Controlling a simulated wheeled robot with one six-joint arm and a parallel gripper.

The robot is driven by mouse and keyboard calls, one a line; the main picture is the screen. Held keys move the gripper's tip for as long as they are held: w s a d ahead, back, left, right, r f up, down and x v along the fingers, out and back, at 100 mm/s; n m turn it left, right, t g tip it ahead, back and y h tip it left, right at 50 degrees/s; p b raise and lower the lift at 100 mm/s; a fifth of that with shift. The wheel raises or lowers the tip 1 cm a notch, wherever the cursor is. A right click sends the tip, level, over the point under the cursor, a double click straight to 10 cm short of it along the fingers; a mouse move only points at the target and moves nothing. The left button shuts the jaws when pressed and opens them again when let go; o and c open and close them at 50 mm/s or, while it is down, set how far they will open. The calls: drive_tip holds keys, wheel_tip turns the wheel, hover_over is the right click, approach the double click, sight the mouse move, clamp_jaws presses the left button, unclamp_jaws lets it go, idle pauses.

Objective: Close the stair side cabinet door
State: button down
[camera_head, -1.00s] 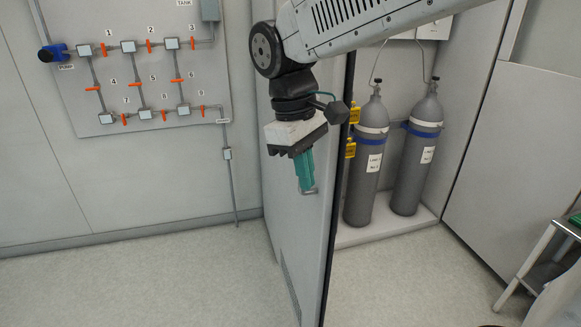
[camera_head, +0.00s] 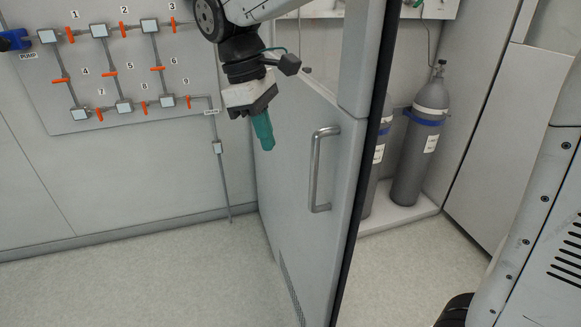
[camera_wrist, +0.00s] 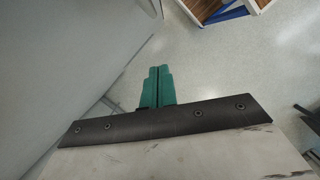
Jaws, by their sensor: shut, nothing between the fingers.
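The cabinet door (camera_head: 300,215) stands swung open in the head view, a tall light grey panel with a dark edge. Its metal bar handle (camera_head: 316,170) is on the face toward the left. My gripper (camera_head: 265,146), with green fingers, hangs in front of that face, up and to the left of the handle. The fingers are shut and hold nothing. In the wrist view the green fingers (camera_wrist: 157,75) lie together, with a grey panel surface to the left. I cannot tell whether they touch the door.
Inside the open cabinet, grey gas cylinders (camera_head: 416,160) stand on a low white base (camera_head: 405,215). A pipe panel (camera_head: 85,118) with orange valves is on the left wall. The floor (camera_head: 150,275) left of the door is clear.

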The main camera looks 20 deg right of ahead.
sight(322, 155)
drive_tip(key=s+d+f, duration=0.3)
drive_tip(key=d+f, duration=0.2)
drive_tip(key=f, duration=0.4)
drive_tip(key=shift+s+d+f, duration=0.15)
drive_tip(key=shift+d+f, duration=0.05)
drive_tip(key=shift+f, duration=0.15)
drive_tip(key=shift+d, duration=0.1)
